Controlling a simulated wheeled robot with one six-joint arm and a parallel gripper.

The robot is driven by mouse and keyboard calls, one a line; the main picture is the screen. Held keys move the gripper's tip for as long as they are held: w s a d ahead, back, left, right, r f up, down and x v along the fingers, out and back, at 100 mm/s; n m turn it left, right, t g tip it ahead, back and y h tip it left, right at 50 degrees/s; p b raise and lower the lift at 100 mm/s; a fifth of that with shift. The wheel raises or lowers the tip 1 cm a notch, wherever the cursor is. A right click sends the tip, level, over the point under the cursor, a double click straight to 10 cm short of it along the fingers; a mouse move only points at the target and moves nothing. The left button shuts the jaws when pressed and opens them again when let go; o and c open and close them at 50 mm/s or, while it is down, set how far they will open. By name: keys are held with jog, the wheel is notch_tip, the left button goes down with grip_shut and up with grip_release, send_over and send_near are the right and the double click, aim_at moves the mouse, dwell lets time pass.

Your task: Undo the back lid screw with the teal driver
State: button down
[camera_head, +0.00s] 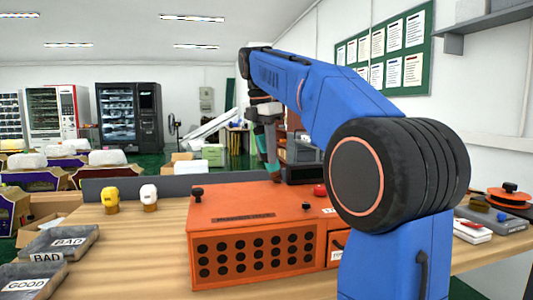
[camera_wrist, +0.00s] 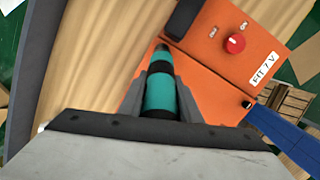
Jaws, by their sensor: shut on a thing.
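My gripper (camera_head: 268,140) is shut on the teal driver (camera_wrist: 160,92), which has black bands and sits between the two grey fingers in the wrist view. In the head view the driver (camera_head: 272,164) hangs down near the back edge of the orange box (camera_head: 255,235). I cannot tell whether its tip touches anything. One black screw knob (camera_head: 197,193) stands at the left of the box lid, and another black knob (camera_head: 306,206) is at its right. I cannot tell which is the back lid screw. A black knob (camera_wrist: 247,103) also shows in the wrist view.
A red knob (camera_wrist: 235,43) is on an orange panel beside a dark block. A yellow head-shaped piece (camera_head: 110,199) and a white one (camera_head: 149,197) stand on the wooden table left of the box. Grey trays marked BAD (camera_head: 62,256) and GOOD (camera_head: 25,286) lie at the left.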

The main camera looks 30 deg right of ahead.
jog(key=shift+r, duration=3.4)
jog(key=shift+a, duration=0.1)
